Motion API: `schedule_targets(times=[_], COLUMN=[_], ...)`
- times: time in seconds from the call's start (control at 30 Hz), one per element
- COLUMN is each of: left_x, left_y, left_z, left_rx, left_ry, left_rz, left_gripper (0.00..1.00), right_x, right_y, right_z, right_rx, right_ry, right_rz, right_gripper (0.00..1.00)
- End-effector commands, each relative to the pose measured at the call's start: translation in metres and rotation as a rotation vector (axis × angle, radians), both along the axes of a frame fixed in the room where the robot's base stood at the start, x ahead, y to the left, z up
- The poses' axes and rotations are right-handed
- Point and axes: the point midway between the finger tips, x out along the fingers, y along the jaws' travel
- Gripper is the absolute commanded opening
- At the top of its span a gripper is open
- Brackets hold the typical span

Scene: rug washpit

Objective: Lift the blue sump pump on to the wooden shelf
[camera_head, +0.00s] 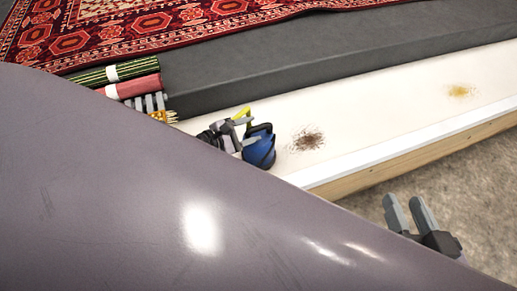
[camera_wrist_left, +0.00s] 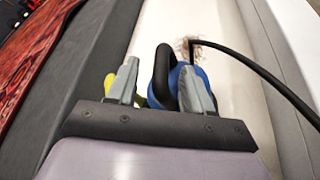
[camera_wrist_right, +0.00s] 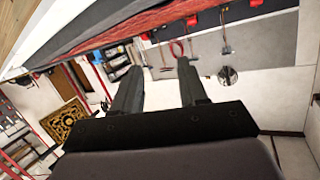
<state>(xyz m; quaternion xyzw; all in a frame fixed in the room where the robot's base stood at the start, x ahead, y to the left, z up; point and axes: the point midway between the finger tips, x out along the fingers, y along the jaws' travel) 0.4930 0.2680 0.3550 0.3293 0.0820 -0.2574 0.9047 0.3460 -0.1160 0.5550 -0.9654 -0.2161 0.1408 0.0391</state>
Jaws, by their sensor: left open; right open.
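The blue sump pump (camera_head: 260,150) with a black handle stands on the white pit floor, near the middle of the head view. In the left wrist view the pump (camera_wrist_left: 184,80) shows its black handle (camera_wrist_left: 162,78) between the two fingers of my left gripper (camera_wrist_left: 158,72). That gripper is open, and I cannot tell whether a finger touches the handle. It is also beside the pump in the head view (camera_head: 236,131). My right gripper (camera_head: 410,208) is open and empty over the speckled floor, outside the pit. I cannot make out the wooden shelf.
A black cable (camera_wrist_left: 262,75) runs right from the pump. A yellow object (camera_head: 242,114) is close behind it. A wood-sided white rim (camera_head: 400,153) borders the pit. A dark grey block (camera_head: 330,55) carries a red rug (camera_head: 110,27). My own arm covers the lower left.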

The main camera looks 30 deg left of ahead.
Motion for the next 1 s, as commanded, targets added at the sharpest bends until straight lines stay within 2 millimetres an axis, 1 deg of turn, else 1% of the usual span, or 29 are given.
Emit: schedule_targets(times=[0.03, 0.1, 0.23, 0.33, 0.53, 0.57, 0.6, 0.7, 1.0], left_x=[0.008, 0.016, 0.028, 0.031, 0.031, 0.031, 0.031, 0.031, 0.031], left_y=[-0.004, -0.009, -0.015, -0.017, -0.017, -0.017, -0.016, -0.016, -0.016], left_z=[-0.008, -0.012, -0.015, -0.015, -0.014, -0.014, -0.014, -0.014, -0.014], left_rx=[-0.001, 0.000, 0.000, 0.000, 0.000, 0.001, 0.001, 0.001, 0.002], left_ry=[-0.003, -0.002, -0.002, -0.001, 0.000, -0.001, -0.001, -0.001, 0.000], left_rz=[-0.001, -0.003, -0.001, -0.002, -0.002, -0.002, -0.002, -0.002, -0.002], left_gripper=[0.51, 0.51, 0.51, 0.51, 0.51, 0.41, 0.28, 0.00, 0.00], right_x=[-0.001, -0.003, -0.004, -0.004, -0.004, -0.004, -0.004, -0.004, -0.004], right_y=[-0.003, -0.006, -0.009, -0.010, -0.010, -0.010, -0.010, -0.010, -0.010], right_z=[-0.004, -0.004, -0.001, 0.000, 0.001, 0.001, 0.001, 0.001, 0.001], right_rx=[-0.014, -0.034, -0.055, -0.062, -0.063, -0.063, -0.063, -0.063, -0.063], right_ry=[-0.020, -0.047, -0.075, -0.085, -0.086, -0.086, -0.086, -0.086, -0.086], right_rz=[-0.004, -0.010, -0.016, -0.018, -0.018, -0.018, -0.018, -0.018, -0.018], right_gripper=[0.43, 0.43, 0.43, 0.43, 0.43, 0.43, 0.43, 0.43, 0.43])
